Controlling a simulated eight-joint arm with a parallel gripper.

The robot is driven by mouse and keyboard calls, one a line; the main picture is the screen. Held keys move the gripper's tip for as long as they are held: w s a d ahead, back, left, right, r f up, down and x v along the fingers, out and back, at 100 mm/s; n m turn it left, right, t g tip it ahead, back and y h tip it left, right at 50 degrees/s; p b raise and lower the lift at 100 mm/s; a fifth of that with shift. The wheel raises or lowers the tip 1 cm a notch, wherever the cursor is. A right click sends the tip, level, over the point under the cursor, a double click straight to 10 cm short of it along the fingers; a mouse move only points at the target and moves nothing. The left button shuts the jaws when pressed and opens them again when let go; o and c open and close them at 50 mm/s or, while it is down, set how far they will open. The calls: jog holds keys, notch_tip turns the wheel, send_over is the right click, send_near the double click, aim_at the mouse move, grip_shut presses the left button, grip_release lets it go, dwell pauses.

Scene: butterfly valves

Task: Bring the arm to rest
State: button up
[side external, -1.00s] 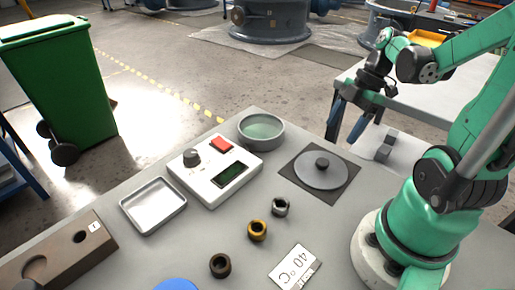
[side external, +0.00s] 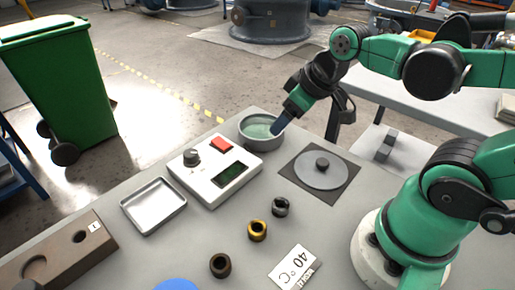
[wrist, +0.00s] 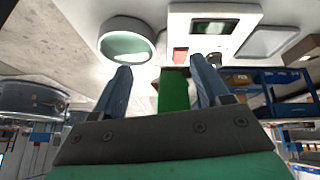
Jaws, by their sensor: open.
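My gripper (side external: 281,127) is at the far side of the table in the side view, its fingertips near the right rim of the round dish with pale green liquid (side external: 262,130). In the wrist view my gripper (wrist: 159,85) has its two blue fingers apart with nothing between them. I cannot tell whether a fingertip touches the dish rim.
A white control box (side external: 216,170) with a knob and red button stands beside the dish. A metal tray (side external: 153,205), a lidded dark plate (side external: 320,172), several small rings (side external: 257,230), a "40 °C" card (side external: 295,267) and a brown block (side external: 60,250) lie around the table.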

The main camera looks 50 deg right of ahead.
jog(key=shift+w+a+r+m+t, duration=0.15)
jog(key=shift+a+m+t, duration=0.15)
jog(key=shift+a+m, duration=0.25)
jog(key=shift+w+a+r+m+t, duration=0.1)
jog(key=shift+a+m+t, duration=0.25)
jog(key=shift+a, duration=0.25)
